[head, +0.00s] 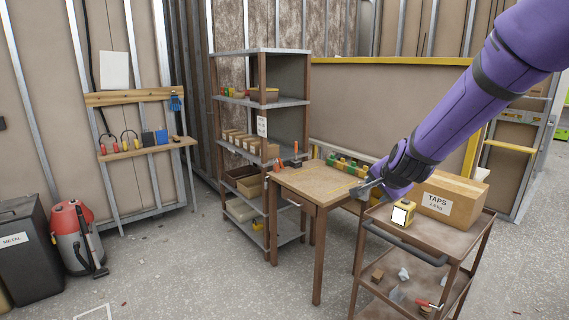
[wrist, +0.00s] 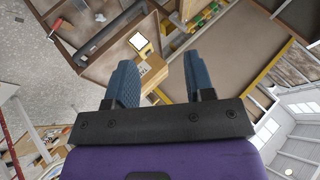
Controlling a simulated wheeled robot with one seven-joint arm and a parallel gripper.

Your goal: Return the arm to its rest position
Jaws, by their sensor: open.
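My purple arm (head: 470,90) reaches in from the upper right in the head view, slanting down to the left. My gripper (head: 366,188) is at its lower end, over the gap between the wooden table and the brown cart. In the wrist view the two blue fingers of my gripper (wrist: 160,72) stand well apart, with nothing held between them. The fingertips are small in the head view and partly merge with the table edge behind.
The wooden table (head: 318,183) stands left of my gripper. The brown cart (head: 455,235) below holds a yellow device (head: 402,214) with a white face and a TAPS box (head: 449,199). A shelf rack (head: 262,52) stands behind. Open floor (head: 215,270) lies at left.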

